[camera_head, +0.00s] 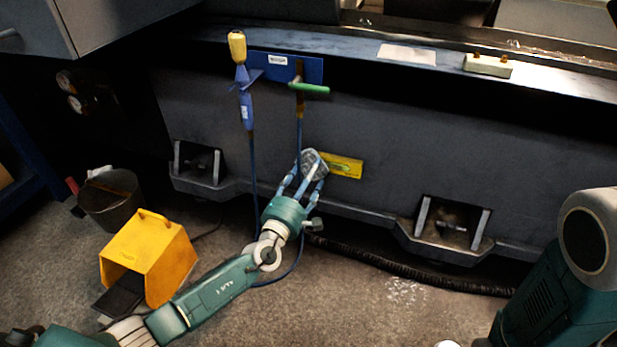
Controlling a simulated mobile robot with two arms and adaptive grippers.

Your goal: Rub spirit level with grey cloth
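The spirit level (344,167) is a yellow bar with a greenish marking, set against the dark front of the machine near the middle of the view. Its left end is hidden behind my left gripper (309,176) and the cloth. The grey cloth (313,160) is a crumpled bundle between the fingers of my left gripper, which is shut on it. The cloth is at the level's left end; I cannot tell whether they touch. My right arm shows at the right edge, but its gripper is out of view.
A blue holder (284,67) on the machine carries a yellow-tipped blue tool (241,80) and a green-handled tool (309,87), with hoses hanging down. A yellow pedal housing (160,255) and a dark bucket (112,198) stand on the floor at left. A black hose (410,278) runs along the machine's foot.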

